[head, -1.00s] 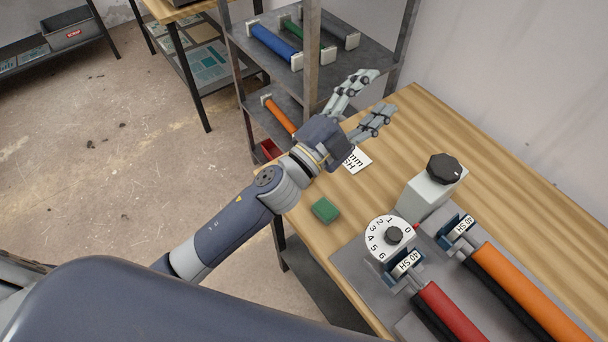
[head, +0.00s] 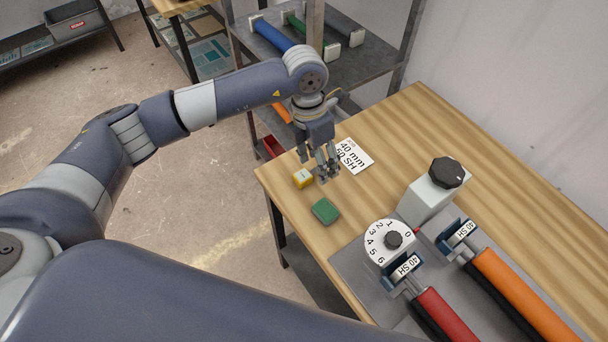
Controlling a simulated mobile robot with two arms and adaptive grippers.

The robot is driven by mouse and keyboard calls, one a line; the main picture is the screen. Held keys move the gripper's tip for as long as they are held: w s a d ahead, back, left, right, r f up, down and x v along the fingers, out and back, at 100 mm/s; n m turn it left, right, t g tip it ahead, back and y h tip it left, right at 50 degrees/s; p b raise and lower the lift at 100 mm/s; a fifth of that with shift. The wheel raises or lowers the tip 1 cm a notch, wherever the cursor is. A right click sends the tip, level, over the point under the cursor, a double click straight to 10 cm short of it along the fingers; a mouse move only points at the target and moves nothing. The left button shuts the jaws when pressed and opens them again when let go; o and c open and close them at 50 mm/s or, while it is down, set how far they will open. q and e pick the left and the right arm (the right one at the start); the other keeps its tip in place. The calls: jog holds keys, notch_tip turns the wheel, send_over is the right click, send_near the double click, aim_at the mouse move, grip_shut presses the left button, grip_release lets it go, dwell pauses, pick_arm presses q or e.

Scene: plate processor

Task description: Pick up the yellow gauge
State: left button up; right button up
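The yellow gauge (head: 303,178) is a small yellow block with a pale top. It lies on the wooden table (head: 420,140) near its left edge. My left gripper (head: 324,172) points down just to the right of the gauge, with its fingers apart and nothing seen between them. I cannot tell how high the fingertips are above the table. My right gripper does not show.
A green block (head: 325,211) lies just in front of the gauge. A white card (head: 353,156) reading "40 mm 50 SH" lies behind the gripper. The machine with a numbered dial (head: 378,248) and red (head: 446,312) and orange (head: 515,290) rollers fills the right front. A shelf (head: 350,70) stands behind.

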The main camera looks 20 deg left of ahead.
pick_arm(q)
jog(key=w+a+y, duration=0.1)
jog(key=a+y, duration=0.1)
jog(key=a, duration=0.2)
jog(key=p, duration=0.2)
send_over(303, 175)
jog(key=f, duration=0.4)
jog(key=shift+s+d+f, duration=0.1)
jog(key=shift+s+d, duration=0.05)
jog(key=shift+s, duration=0.25)
jog(key=shift+f, duration=0.3)
jog(key=shift+w+f+p, duration=0.15)
jog(key=shift+f+p, duration=0.2)
jog(key=shift+f, duration=0.2)
jog(key=f+p, duration=0.1)
jog(key=f, duration=0.2)
jog(key=shift+w+f, duration=0.1)
jog(key=shift+w, duration=0.1)
jog(key=shift+a+f, duration=0.2)
jog(key=shift+f, duration=0.35)
jog(key=c, duration=1.2)
